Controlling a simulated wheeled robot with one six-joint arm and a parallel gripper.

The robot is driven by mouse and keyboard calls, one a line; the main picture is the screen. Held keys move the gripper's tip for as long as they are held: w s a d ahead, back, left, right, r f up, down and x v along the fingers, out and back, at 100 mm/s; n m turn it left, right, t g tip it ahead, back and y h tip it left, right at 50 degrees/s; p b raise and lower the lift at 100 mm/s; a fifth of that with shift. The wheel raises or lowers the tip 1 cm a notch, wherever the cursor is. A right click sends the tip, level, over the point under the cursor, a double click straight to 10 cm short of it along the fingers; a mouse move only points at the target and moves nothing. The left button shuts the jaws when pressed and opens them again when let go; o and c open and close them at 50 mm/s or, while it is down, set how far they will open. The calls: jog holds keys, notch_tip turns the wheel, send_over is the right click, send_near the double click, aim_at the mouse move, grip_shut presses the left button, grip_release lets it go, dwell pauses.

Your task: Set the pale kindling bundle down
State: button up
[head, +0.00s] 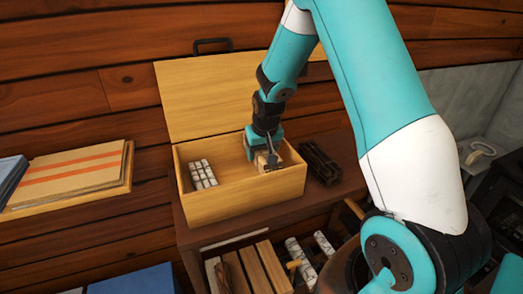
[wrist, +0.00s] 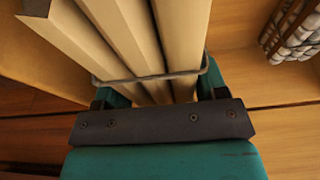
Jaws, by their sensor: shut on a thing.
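The pale kindling bundle (head: 268,161) is in the right part of the open wooden box (head: 240,197), with my gripper (head: 265,153) above it. In the wrist view the bundle (wrist: 135,45) shows as several pale squared sticks tied with a grey band. My gripper (wrist: 155,90) is shut on it there, with a teal jaw part at each side. The box's front wall hides the bundle's underside, so I cannot tell whether it touches the floor of the box.
A white-barked bundle (head: 202,174) lies in the left part of the box; it also shows in the wrist view (wrist: 296,38). The lid (head: 220,95) stands open behind. A dark stick bundle (head: 320,161) lies outside, right of the box. Split wood (head: 272,266) lies below.

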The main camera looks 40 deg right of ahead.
jog(key=shift+f+b, duration=0.3)
jog(key=shift+f, duration=0.15)
jog(key=o, duration=1.1)
